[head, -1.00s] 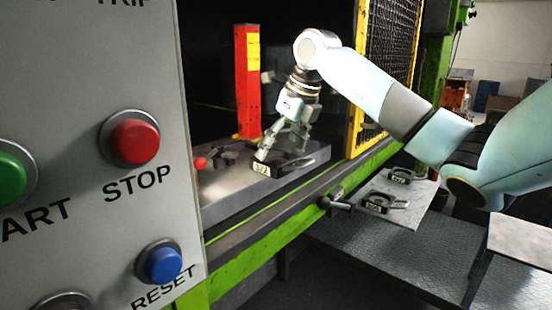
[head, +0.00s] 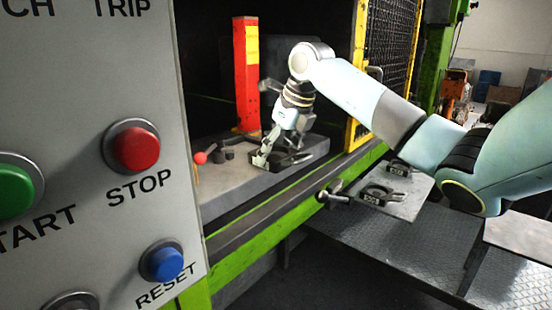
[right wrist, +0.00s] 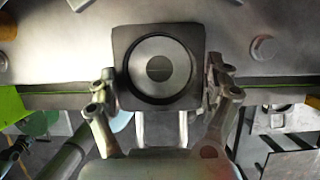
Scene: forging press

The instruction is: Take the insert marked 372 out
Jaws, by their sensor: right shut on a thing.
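The insert (head: 297,158) is a dark block with a round opening, on or just above the grey press bed (head: 232,187). No number on it is readable now. In the right wrist view the insert (right wrist: 190,33) is a dark square around a pale ring, between the two fingers. My right gripper (head: 272,155) reaches down into the press and is shut on the insert. Whether the insert touches the bed I cannot tell. My left gripper is in neither view.
A red post (head: 246,75) stands behind the bed. A red ball-ended pin (head: 200,158) is left of the gripper. A side plate (head: 408,205) holds dark inserts (head: 377,195). The control panel (head: 80,230) fills the left; the yellow mesh guard (head: 392,60) stands right.

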